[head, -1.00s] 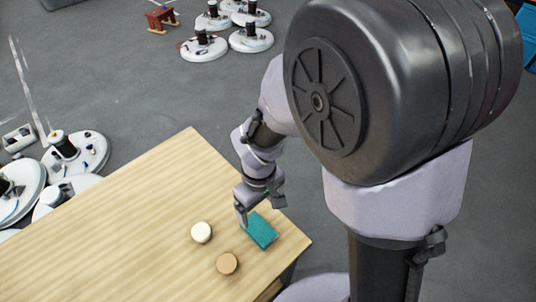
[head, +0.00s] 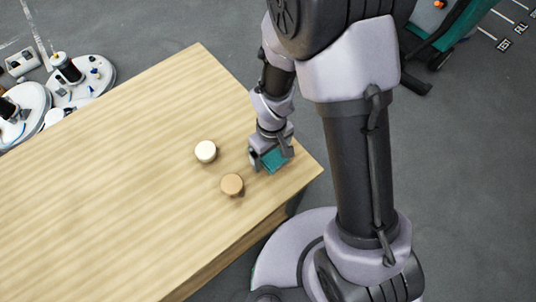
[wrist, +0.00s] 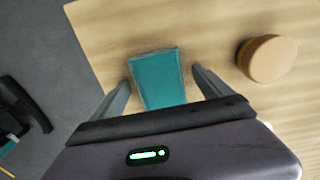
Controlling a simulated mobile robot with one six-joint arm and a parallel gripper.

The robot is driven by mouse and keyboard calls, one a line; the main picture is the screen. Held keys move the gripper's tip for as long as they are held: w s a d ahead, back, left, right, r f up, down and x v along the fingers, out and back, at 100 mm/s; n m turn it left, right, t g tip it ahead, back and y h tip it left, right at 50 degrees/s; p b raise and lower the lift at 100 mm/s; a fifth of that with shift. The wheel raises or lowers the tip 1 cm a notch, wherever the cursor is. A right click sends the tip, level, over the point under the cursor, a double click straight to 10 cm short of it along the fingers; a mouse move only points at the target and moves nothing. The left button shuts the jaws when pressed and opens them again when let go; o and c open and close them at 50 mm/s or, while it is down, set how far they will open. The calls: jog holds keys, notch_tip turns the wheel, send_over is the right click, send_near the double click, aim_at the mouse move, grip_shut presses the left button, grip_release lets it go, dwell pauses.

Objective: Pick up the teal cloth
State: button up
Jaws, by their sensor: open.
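The teal cloth (head: 275,160) lies folded on the wooden table near its right corner, partly hidden by my gripper in the head view. In the wrist view the teal cloth (wrist: 158,78) shows as a flat rectangular block between the two fingers. My gripper (head: 270,162) is open and low over the cloth. In the wrist view my gripper (wrist: 160,82) has one finger on each side of the cloth, with a small gap showing at each side. I cannot tell how far the fingertips are above the table.
On the wooden table (head: 120,150), a tan round piece (head: 232,185) stands close to the gripper, and a cream round piece (head: 206,151) stands farther left. The tan piece also shows in the wrist view (wrist: 267,59). The left part of the table is clear.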

aim_at(271, 154)
jog(key=shift+r, duration=0.15)
jog(key=shift+c, duration=0.7)
jog(key=c, duration=1.3)
notch_tip(271, 154, up, 10)
jog(key=p, duration=0.5)
